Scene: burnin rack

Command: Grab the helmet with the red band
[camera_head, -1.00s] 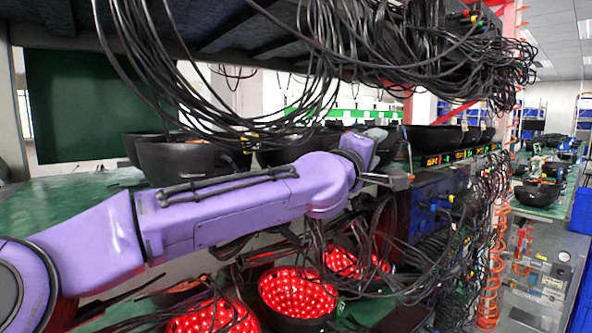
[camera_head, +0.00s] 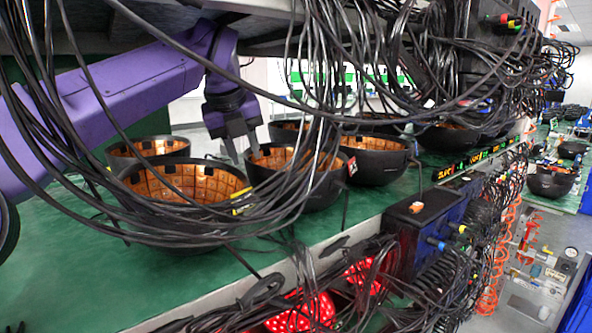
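Several black bowl-shaped helmets with orange-lit inner sides sit open side up on the green shelf. The near one (camera_head: 180,232) carries a yellow label at its right rim. Another helmet (camera_head: 322,192) stands just right of it, partly behind cables. A helmet (camera_head: 385,165) behind that shows a small red-and-white tag on its side; I cannot make out a clear red band on any helmet. My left gripper (camera_head: 246,158) points down with its fingers apart, between the near helmet and the one right of it, close to their rims. I cannot tell whether it touches either. My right gripper is not in view.
Black cables (camera_head: 290,215) hang in loops in front of the helmets and near my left arm. An upper shelf (camera_head: 75,38) is overhead. Red-lit helmets (camera_head: 300,312) sit on the lower level. The green shelf (camera_head: 90,285) is bare at front left.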

